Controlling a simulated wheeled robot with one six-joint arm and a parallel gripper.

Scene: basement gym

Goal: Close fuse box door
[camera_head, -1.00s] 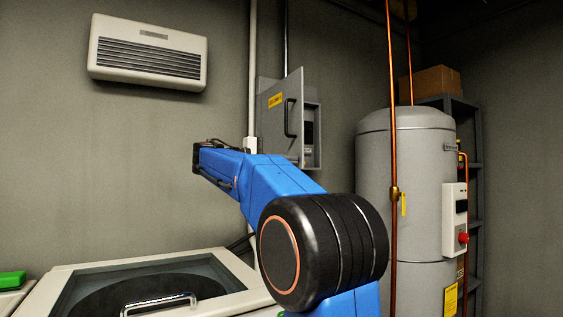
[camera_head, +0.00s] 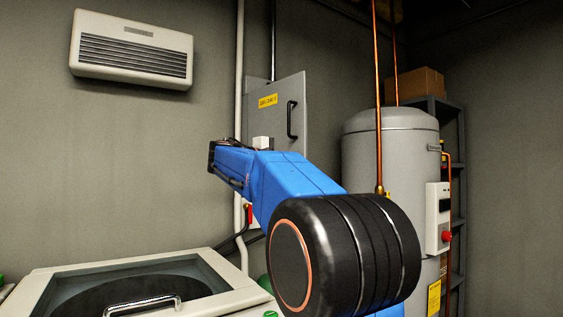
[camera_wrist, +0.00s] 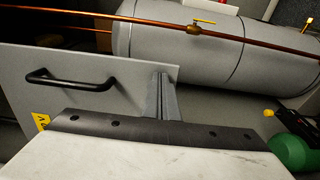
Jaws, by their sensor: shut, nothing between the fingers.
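The fuse box door (camera_head: 292,104) is a flat grey panel with a black bar handle (camera_head: 291,119) and a yellow label. In the head view it covers the front of the box, and no interior shows. I cannot tell whether it is fully flush. In the wrist view the door (camera_wrist: 120,75) spans the left half, with its handle (camera_wrist: 70,80) at far left. My gripper (camera_wrist: 160,76) is shut and empty, with its fingers over the door's edge area. I cannot tell whether they touch it. My arm hides the box's lower part in the head view.
A grey water tank (camera_head: 385,170) with copper pipes stands right of the box. A white-framed machine with a round dark lid (camera_head: 225,262) is at lower left. A wall heater (camera_head: 130,50) hangs at upper left. A green rounded object (camera_wrist: 292,152) is at right in the wrist view.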

